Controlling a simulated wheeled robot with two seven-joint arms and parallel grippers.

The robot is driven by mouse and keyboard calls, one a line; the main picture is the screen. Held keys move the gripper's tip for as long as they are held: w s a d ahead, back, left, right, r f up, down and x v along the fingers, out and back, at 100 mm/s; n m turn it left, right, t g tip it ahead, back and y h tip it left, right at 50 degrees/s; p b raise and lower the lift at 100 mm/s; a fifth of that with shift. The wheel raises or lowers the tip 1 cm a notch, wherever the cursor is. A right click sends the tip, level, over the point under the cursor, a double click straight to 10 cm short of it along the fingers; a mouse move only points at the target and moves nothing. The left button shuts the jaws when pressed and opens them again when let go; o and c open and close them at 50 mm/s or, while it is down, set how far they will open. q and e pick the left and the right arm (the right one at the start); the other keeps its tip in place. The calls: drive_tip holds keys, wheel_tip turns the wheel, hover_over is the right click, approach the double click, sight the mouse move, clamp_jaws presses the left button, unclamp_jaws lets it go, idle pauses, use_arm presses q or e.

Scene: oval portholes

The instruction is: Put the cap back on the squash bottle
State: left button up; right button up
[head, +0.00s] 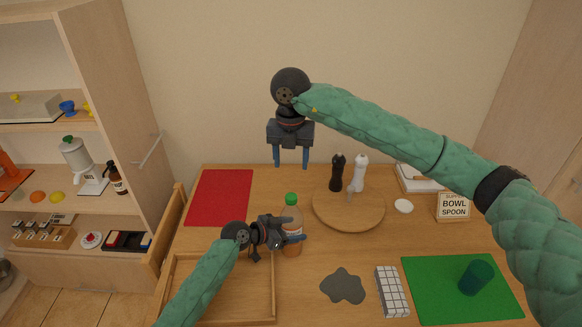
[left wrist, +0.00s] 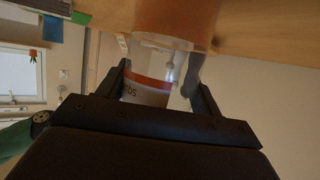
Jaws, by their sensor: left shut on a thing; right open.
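The squash bottle (head: 292,216) stands upright on the table, orange-brown. The green cap (head: 291,199) shows at the top of its neck; I cannot tell whether it is screwed down. My left gripper (head: 293,232) is shut on the bottle's body from the left side and hides part of it. In the left wrist view, a white-and-red labelled surface (left wrist: 148,92) shows between the fingers, with an orange part (left wrist: 178,18) above it. My right gripper (head: 291,164) is open, pointing down, empty, above and behind the bottle, apart from the cap.
A round wooden board (head: 348,214) with dark (head: 337,172) and white (head: 358,172) mills is right of the bottle. A wooden tray (head: 221,321) lies front left. A grey mat (head: 343,287), a tiled block (head: 391,291) and a green mat (head: 430,285) with a cup (head: 476,278) are front right.

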use_arm(q)
drive_tip(key=shift+f, duration=0.1)
drive_tip(key=o, duration=2)
drive_tip(key=b+v, duration=0.3)
drive_tip(key=v, duration=0.4)
drive_tip(key=shift+s+a, duration=0.2)
drive_tip(key=shift+a, duration=0.1)
